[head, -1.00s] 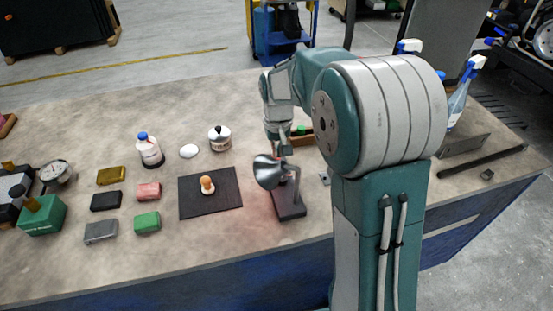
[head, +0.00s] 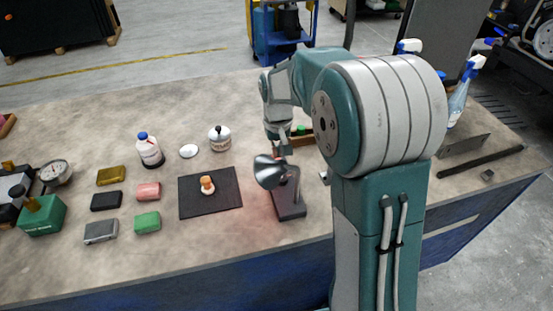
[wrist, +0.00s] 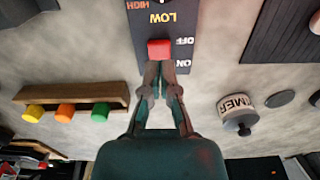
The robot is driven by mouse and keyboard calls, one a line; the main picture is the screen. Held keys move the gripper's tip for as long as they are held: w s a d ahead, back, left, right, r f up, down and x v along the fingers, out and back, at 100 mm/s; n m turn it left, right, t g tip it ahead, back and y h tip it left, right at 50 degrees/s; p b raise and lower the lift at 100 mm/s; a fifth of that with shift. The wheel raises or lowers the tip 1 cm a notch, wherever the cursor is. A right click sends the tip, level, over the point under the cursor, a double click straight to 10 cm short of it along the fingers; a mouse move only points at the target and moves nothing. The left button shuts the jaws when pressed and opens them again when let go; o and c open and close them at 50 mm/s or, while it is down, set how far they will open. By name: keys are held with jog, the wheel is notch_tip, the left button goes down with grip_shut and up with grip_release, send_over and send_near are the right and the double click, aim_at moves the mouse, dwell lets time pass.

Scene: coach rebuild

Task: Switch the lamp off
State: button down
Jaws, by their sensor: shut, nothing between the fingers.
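The desk lamp (head: 268,171) stands right of the dark mat, with a grey metal shade and a dark base (head: 290,208). A faint reddish glow lies on the table beside it. In the wrist view its dark panel (wrist: 143,38) carries upside-down labels HIGH, LOW, OFF and ON. A red switch (wrist: 159,49) sits beside OFF and ON; its setting cannot be told. My gripper (wrist: 160,69) is shut and empty, its fingertips right at the near edge of the switch. Contact is unclear. In the head view my gripper is behind the lamp shade, its tips hidden.
A wooden holder with coloured buttons (wrist: 72,105) is left of my gripper in the wrist view. A labelled white jar (wrist: 236,107) is on the right. The dark mat (head: 222,205) bears a small knobbed object (head: 207,184). Several coloured blocks lie further left.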

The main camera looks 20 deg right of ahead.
jog(key=shift+f, duration=1.35)
dwell(0.8)
jog(key=shift+r, duration=3.5)
